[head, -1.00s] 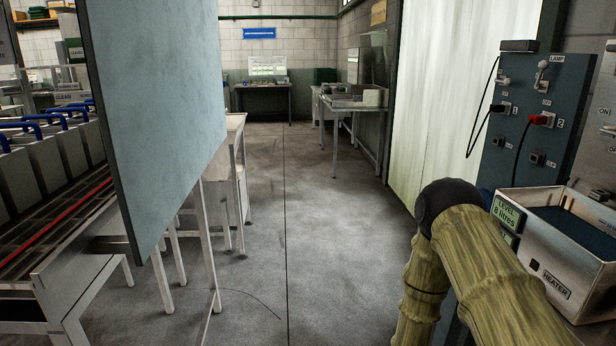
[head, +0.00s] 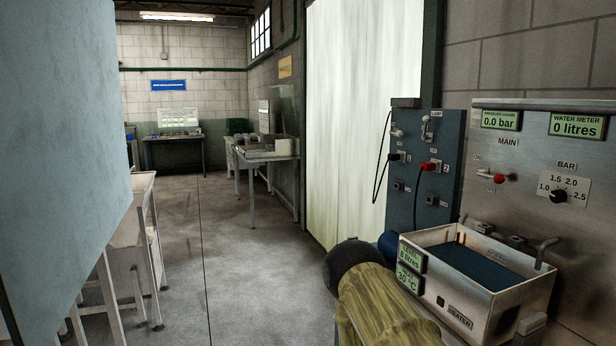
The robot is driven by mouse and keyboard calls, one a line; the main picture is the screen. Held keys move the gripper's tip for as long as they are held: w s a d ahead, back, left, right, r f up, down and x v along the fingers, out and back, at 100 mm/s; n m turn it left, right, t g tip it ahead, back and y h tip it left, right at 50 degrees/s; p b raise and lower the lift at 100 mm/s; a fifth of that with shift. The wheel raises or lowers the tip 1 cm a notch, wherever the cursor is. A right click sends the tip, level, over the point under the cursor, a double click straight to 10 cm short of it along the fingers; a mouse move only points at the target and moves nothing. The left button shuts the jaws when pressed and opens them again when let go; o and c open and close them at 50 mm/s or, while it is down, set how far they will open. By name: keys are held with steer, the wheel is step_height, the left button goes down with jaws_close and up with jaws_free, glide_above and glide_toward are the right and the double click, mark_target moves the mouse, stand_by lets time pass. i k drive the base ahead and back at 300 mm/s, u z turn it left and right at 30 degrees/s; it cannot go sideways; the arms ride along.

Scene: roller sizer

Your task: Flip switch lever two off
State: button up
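A blue-grey switch panel (head: 415,215) stands at the right, against the wall beside the pale curtain. A metal toggle lever (head: 427,127) sits near its top under a LAMP label, and its tip points up. A smaller lever or knob (head: 397,132) is to its left. A red plug (head: 430,166) is beside the figure 2, and a black plug (head: 399,156) is to its left. Small dark switches (head: 432,200) sit lower down. I cannot read which lever is number two or its on/off state.
A metal heater tank (head: 490,290) stands in front of the panel at the right. A steel control board (head: 520,180) with a red-knobbed lever and a dial is behind it. A large grey-blue board (head: 60,130) blocks the left. The floor (head: 255,265) between is clear.

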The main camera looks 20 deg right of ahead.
mark_target(426, 119)
steer(key=z, duration=0.4)
steer(key=k, duration=0.9)
steer(key=z, duration=0.5)
steer(key=k, duration=0.4)
steer(key=z, duration=0.25)
steer(key=i, duration=1.4)
steer(key=u, duration=0.75)
steer(key=i, duration=0.8)
steer(key=u, duration=0.4)
